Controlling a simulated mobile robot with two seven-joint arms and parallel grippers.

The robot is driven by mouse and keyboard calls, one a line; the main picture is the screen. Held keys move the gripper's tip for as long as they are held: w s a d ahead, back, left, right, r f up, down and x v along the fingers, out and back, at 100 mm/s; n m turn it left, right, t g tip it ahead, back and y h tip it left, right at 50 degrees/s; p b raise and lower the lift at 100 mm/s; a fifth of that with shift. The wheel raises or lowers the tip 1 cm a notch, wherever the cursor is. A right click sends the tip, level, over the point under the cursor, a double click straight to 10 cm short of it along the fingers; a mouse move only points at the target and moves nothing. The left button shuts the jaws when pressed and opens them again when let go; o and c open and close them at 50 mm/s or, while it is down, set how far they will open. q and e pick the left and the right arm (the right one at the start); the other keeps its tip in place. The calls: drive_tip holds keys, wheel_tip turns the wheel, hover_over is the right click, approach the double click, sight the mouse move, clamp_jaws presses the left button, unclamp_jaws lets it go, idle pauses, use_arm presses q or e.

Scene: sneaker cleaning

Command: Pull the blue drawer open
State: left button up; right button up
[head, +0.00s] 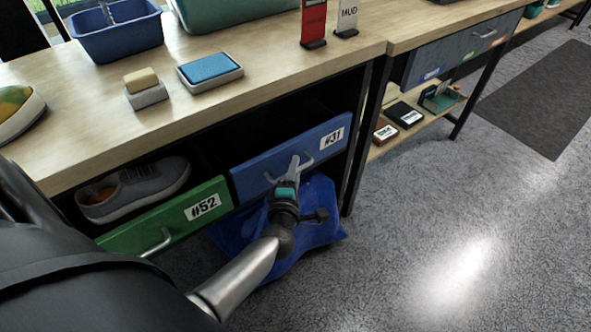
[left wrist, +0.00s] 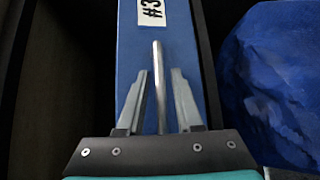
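The blue drawer (head: 255,178) with the label #31 sits under the wooden worktop, right of the green drawer (head: 165,222). Its front shows as a narrow blue panel in the left wrist view (left wrist: 130,65), with a metal bar handle (left wrist: 159,75). My left gripper (head: 296,165) is at this handle in the head view. In the left wrist view its fingers (left wrist: 160,85) are apart, one on each side of the bar, with gaps beside it. How far the drawer stands out is hard to tell. My right gripper is not in view.
A blue bag-like thing (head: 318,225) lies below the drawer. A grey shoe (head: 140,188) rests in the green drawer. A blue basin (head: 115,35), a blue-topped pad (head: 210,68) and a sponge (head: 140,80) are on the worktop. The floor (head: 450,215) at right is clear.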

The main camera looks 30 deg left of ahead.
use_arm(q)
clamp_jaws()
idle(1.1)
